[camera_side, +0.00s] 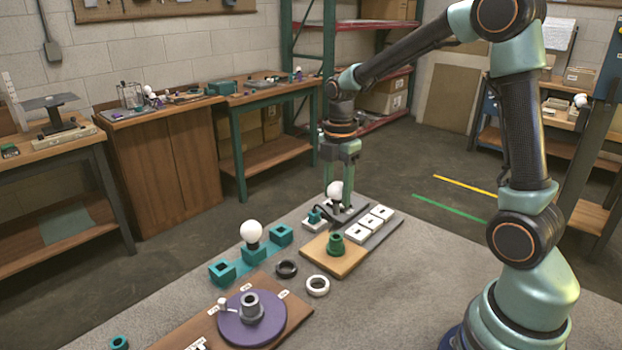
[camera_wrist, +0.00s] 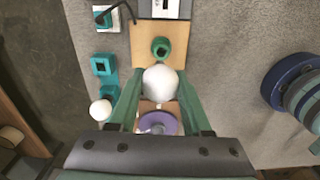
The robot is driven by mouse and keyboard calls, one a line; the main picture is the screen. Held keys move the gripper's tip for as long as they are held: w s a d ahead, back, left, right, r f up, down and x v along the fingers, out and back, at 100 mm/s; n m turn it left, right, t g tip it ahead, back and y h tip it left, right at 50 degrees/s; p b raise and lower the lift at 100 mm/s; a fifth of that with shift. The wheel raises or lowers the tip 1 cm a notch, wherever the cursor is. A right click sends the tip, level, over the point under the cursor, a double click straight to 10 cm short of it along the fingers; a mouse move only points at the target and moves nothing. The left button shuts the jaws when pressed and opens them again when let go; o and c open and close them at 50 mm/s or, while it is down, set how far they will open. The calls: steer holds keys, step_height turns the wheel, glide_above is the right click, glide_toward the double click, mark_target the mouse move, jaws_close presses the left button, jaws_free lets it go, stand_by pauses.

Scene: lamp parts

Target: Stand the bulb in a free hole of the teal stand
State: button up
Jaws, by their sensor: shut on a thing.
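My gripper (camera_side: 338,192) is shut on a white round bulb (camera_side: 335,187) and holds it above the far part of the work surface. In the wrist view the bulb (camera_wrist: 160,84) shows between the two green fingers; its base is hidden. The teal stand (camera_side: 239,270) is to the left of my gripper and nearer the side camera. A second white bulb (camera_side: 251,233) stands upright in its middle hole. The left and right holes look empty. In the wrist view the stand (camera_wrist: 104,66) is at the left, partly hidden by the second bulb (camera_wrist: 101,111) and my gripper.
A wooden board with a green ring part (camera_side: 336,243) lies below my gripper. White switch plates (camera_side: 369,224) sit beyond it. A black ring (camera_side: 286,268) and a white ring (camera_side: 317,286) lie beside the stand. A purple disc (camera_side: 250,320) with a grey socket is in front.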

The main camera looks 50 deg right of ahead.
steer(key=w+a+f, duration=0.2)
steer(key=w, duration=0.5)
steer(key=w+a+f, duration=0.1)
steer(key=w+a, duration=0.1)
steer(key=w, duration=0.5)
steer(key=shift+n, duration=0.3)
steer(key=shift+s+a+f, duration=0.1)
steer(key=shift+a+f, duration=0.05)
steer(key=shift+f, duration=1.15)
steer(key=shift+s+a+f, duration=0.1)
steer(key=shift+f, duration=1.15)
steer(key=shift+f, duration=0.1)
steer(key=shift+f, duration=1.15)
steer(key=shift+f, duration=0.7)
steer(key=o, duration=1.2)
